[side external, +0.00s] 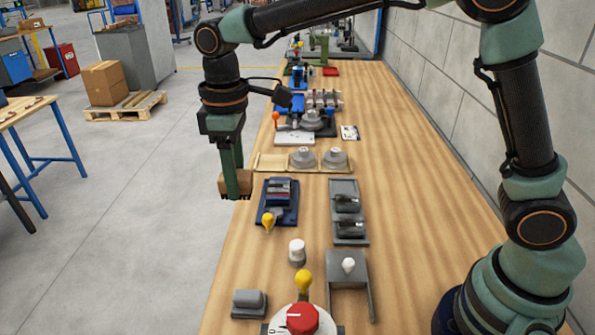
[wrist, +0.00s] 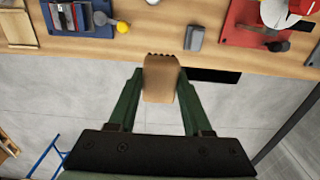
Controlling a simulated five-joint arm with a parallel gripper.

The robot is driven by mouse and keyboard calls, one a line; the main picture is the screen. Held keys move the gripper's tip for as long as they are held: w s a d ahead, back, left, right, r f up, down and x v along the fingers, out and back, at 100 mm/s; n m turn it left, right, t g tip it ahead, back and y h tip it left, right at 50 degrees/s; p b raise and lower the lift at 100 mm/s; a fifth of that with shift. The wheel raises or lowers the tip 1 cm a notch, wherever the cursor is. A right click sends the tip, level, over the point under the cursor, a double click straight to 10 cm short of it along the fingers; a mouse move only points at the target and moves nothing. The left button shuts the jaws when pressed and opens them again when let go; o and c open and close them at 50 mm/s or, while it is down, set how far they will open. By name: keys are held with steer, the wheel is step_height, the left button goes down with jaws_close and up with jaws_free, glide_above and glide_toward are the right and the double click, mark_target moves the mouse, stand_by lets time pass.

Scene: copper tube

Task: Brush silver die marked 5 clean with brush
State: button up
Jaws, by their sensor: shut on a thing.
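My gripper (side external: 231,170) is shut on a brush (side external: 245,185), a tan wooden block with a dark bristle edge at its lower end. The wrist view shows the brush (wrist: 160,82) between the two green fingers, bristles pointing away from my wrist. My gripper hangs off the left edge of the bench, over the floor. Two round silver dies, a left one (side external: 303,159) and a right one (side external: 335,159), sit on a tan tray (side external: 268,162) to the right of my gripper. No mark is legible on either, so I cannot tell which is marked 5.
A blue fixture (side external: 290,212) with a yellow knob stands near the brush. A grey two-slot fixture (side external: 347,238), a white cap (side external: 297,250), a grey block (side external: 249,303) and a red dial (side external: 302,318) are nearer the camera. Bare wood runs along the wall side.

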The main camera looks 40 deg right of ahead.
steer(key=shift+c, duration=0.8)
steer(key=shift+w+d, duration=0.15)
steer(key=w+d+f, duration=0.4)
steer(key=w+d, duration=0.3)
steer(key=d, duration=0.1)
glide_toward(277, 181)
steer(key=s+a+r, duration=0.1)
steer(key=s+a, duration=0.2)
steer(key=a, duration=0.1)
steer(key=shift+s+d+f, duration=0.1)
steer(key=shift+s+f, duration=0.05)
steer(key=shift+f, duration=1.35)
steer(key=shift+s+d+f, duration=0.1)
steer(key=shift+f, duration=1.4)
steer(key=shift+w+d+f, duration=0.35)
steer(key=shift+w+f, duration=0.05)
steer(key=shift+f, duration=0.25)
jaws_close()
steer(key=shift+w+d, duration=1.7)
steer(key=shift+s+a, duration=2.05)
steer(key=shift+s, duration=0.05)
step_height(277, 181, up, 8)
steer(key=shift+r, duration=0.15)
